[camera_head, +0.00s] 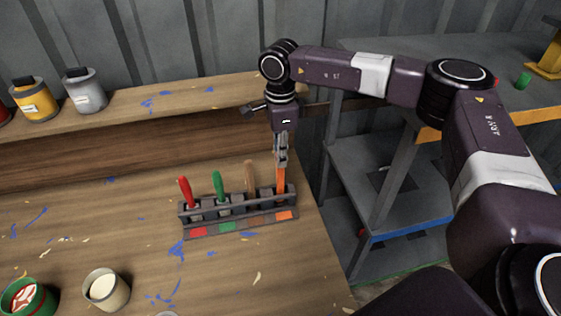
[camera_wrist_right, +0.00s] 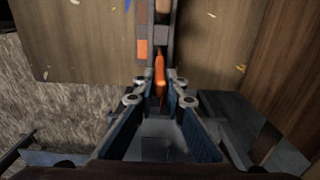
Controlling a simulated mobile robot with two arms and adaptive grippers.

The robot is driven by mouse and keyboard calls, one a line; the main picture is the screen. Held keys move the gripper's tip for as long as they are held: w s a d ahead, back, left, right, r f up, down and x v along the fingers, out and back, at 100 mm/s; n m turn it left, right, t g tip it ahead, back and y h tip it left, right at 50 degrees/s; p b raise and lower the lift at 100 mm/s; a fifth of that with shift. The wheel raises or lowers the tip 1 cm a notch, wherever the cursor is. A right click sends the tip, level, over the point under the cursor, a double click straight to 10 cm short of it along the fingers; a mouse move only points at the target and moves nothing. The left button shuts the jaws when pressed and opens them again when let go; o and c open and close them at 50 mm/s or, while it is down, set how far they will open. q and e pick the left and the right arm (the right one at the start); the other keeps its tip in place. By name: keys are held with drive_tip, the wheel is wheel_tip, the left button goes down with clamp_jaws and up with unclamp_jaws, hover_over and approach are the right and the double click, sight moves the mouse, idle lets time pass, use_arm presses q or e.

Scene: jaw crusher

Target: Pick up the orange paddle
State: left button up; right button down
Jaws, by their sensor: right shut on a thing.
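The orange paddle (camera_head: 281,180) stands upright in the right end slot of a dark rack (camera_head: 240,206) on the wooden bench. My right gripper (camera_head: 281,160) comes down from above and is shut on the upper part of the orange paddle. In the right wrist view the orange paddle (camera_wrist_right: 160,78) shows between the fingers of my right gripper (camera_wrist_right: 160,98). The paddle's lower end is hidden by the rack. My left gripper is not in view.
Red (camera_head: 186,192), green (camera_head: 219,187) and brown (camera_head: 250,178) paddles stand in the same rack. Paint cans (camera_head: 104,289) stand at the front left. A raised wooden shelf (camera_head: 150,103) runs behind. A grey metal stand (camera_head: 372,190) is right of the bench edge.

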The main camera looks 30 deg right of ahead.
wheel_tip(320, 180, up, 19)
drive_tip(key=b, duration=0.3)
drive_tip(key=shift+f, duration=0.15)
idle(0.5)
